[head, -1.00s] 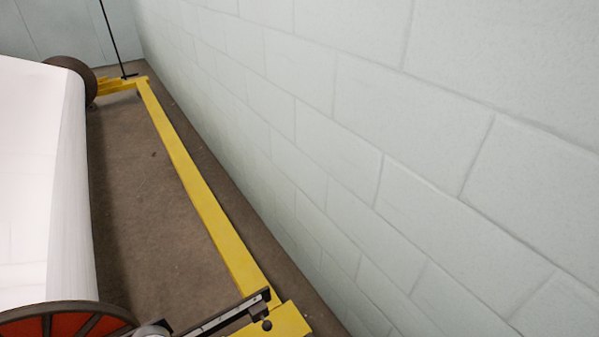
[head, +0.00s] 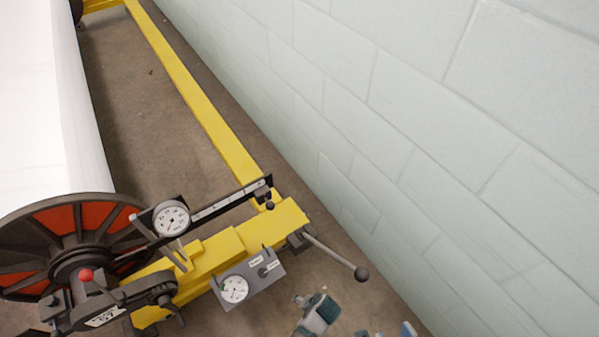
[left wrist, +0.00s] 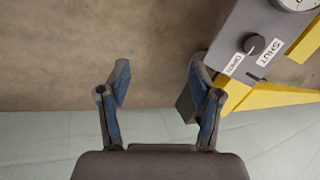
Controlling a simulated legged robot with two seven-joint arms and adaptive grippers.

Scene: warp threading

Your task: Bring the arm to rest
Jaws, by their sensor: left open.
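My left gripper (left wrist: 160,80) is open and empty in the left wrist view, its two blue-padded fingers spread apart over bare floor. In the head view only its finger parts (head: 358,320) show at the bottom edge, right of the grey control box and below the lever; the rest of that arm is out of frame. The grey control box (head: 226,296) carries a dial and a knob. In the left wrist view the box (left wrist: 232,40) is at the upper right, with a SHUT label, and the right finger appears close to it; I cannot tell whether they touch.
A yellow frame (head: 190,90) runs along the pale block wall (head: 420,120). A lever with a black ball (head: 361,273) juts out above my fingers. A white roll (head: 35,110) with a red-and-black wheel (head: 50,222) stands at left. Brown floor (head: 125,100) lies bare between roll and frame.

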